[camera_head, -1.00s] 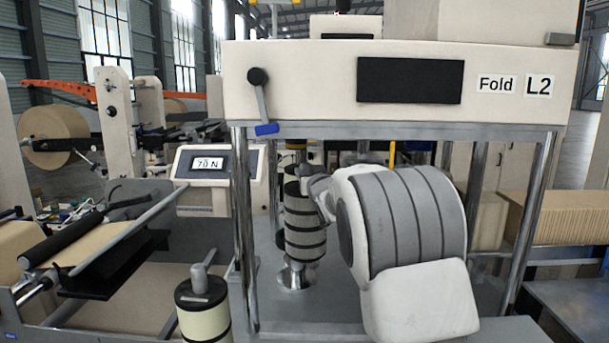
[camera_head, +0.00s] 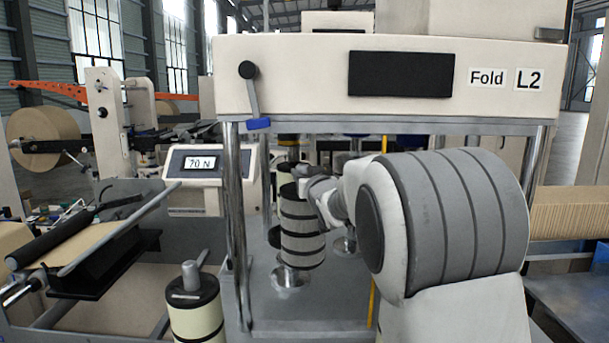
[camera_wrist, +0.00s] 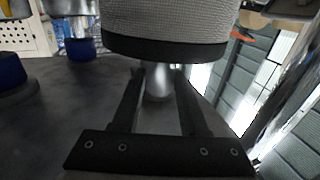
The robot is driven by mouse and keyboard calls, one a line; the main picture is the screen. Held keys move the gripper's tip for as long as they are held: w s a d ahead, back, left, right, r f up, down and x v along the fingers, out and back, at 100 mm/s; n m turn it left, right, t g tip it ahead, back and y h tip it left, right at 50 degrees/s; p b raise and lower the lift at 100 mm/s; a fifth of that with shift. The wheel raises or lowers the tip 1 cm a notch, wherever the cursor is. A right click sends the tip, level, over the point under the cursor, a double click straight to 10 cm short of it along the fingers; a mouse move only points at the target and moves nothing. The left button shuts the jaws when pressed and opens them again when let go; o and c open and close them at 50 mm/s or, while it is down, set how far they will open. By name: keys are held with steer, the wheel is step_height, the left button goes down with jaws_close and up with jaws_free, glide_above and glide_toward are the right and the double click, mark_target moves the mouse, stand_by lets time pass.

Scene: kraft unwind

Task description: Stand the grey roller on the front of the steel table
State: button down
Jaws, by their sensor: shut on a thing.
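The grey roller (camera_head: 303,246), a pale cylinder with black bands, is upright or nearly upright inside the machine frame. My gripper (camera_head: 318,190) is at its upper end, partly hidden by my wrist and arm. In the wrist view, my gripper (camera_wrist: 159,78) has its fingers on either side of a bright shaft at the end of the grey roller (camera_wrist: 170,20), shut on it. The steel table (camera_head: 320,310) lies below. A round silver base (camera_head: 290,279) shows just under the roller. I cannot tell whether the roller touches it or the table.
Steel posts (camera_head: 233,200) and the cream overhead housing (camera_head: 300,75) bound the space. A cream roller (camera_head: 195,312) with a black end stands at the lower left. A tension display (camera_head: 198,163) is left of the frame. Blue cylinders (camera_wrist: 8,70) show in the wrist view.

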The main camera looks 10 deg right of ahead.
steer(key=shift+r+p, duration=0.6)
steer(key=shift+r, duration=0.65)
steer(key=shift+s, duration=0.1)
